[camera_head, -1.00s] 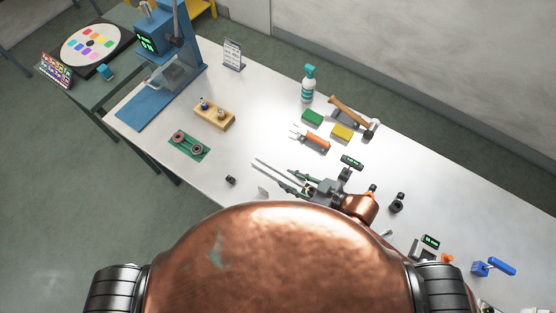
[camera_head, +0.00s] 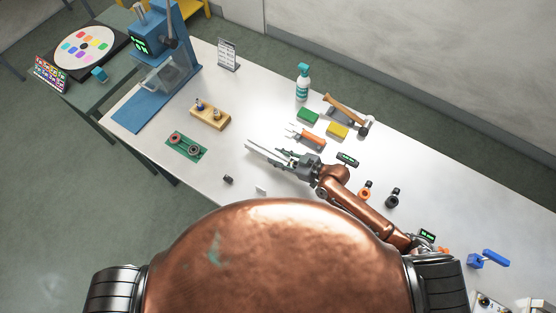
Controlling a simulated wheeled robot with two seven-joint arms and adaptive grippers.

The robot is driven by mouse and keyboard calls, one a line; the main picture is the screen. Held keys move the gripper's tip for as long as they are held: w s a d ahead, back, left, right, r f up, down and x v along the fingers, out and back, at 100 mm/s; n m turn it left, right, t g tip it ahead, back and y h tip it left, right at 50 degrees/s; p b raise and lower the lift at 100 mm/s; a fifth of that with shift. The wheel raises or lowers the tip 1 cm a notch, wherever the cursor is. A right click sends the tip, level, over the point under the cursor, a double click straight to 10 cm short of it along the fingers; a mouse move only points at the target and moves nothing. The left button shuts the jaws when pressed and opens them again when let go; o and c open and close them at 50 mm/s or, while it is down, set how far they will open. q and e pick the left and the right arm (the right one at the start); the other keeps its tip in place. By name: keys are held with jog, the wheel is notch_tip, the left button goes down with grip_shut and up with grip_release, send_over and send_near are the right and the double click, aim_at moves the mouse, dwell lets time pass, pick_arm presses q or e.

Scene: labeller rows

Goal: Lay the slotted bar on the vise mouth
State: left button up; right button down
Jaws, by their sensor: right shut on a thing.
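My right gripper (camera_head: 289,158) is over the middle of the table, its arm coming in from the lower right. It is shut on a long, pale grey piece, the slotted bar (camera_head: 260,150), which sticks out beyond the fingers toward the upper left. The bar's near end is hidden by the gripper. I cannot make out a vise mouth for certain. A small blue fixture with a handle (camera_head: 489,259) stands at the table's right end. My left gripper is not in view.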

jog(key=shift+f, duration=1.35)
jog(key=c, duration=1.5)
grip_release()
jog(key=shift+f, duration=0.15)
jog(key=b+v, duration=0.1)
jog(key=v, duration=1)
jog(key=shift+s+d, duration=0.1)
jog(key=shift+d, duration=0.1)
jog(key=shift+s+d+r+b, duration=0.2)
jog(key=shift+r+b, duration=0.05)
jog(key=shift+b, duration=0.05)
jog(key=shift+r, duration=0.1)
